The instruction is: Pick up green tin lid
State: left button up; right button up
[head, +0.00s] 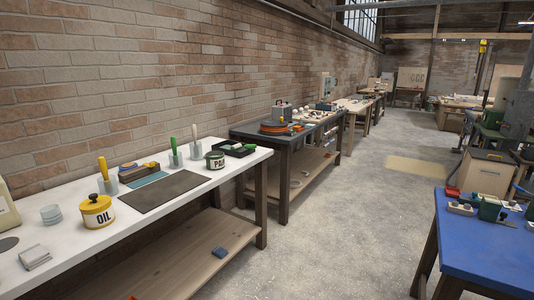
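A small dark green tin (215,164) with a pale label and dark lettering stands upright on the white bench at the left, near its right end. The green tin lid (215,155) appears to sit on top of this tin, though it is small and its edge is hard to make out. Neither of my grippers shows in the head view, and nothing covers the tin.
The white bench (165,199) also holds a yellow oil tin (97,212), a dark mat (164,191), a black tray (238,149) and cups with handled tools. A blue table (480,248) stands at the right. The concrete floor (345,225) between is clear.

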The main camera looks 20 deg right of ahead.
aim_at(215, 159)
jog(key=z, duration=0.05)
jog(key=i, duration=1.2)
jog(key=z, duration=0.15)
